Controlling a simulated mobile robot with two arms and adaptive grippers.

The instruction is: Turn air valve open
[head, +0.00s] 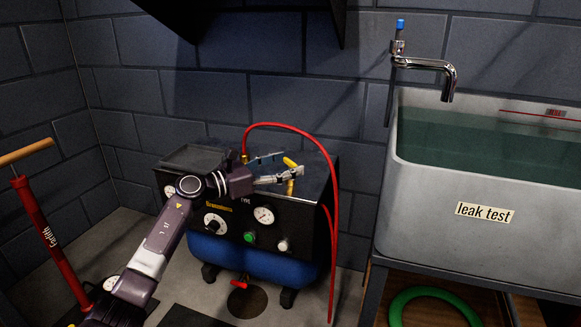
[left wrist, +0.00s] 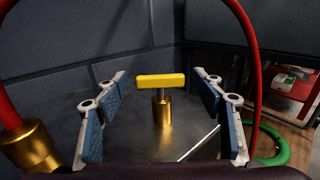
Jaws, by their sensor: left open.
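The air valve is a yellow bar handle (left wrist: 161,80) on a brass stem (left wrist: 162,110), on top of the dark air compressor. In the left wrist view the handle lies crosswise between my open fingers, with a gap on both sides. In the head view the yellow handle (head: 290,162) shows just beyond the fingers of my left gripper (head: 272,168), partly hidden by them. My left gripper is open and empty, above the compressor top. The compressor (head: 259,254) has a black front panel with gauges and a blue tank. My right gripper is not in view.
A red hose (head: 334,215) arches from a brass fitting (left wrist: 32,148) over the compressor, close to my left gripper. A water tank labelled leak test (head: 430,180) stands at the right, under a tap (head: 430,65). A red floor pump (head: 52,240) stands at the left.

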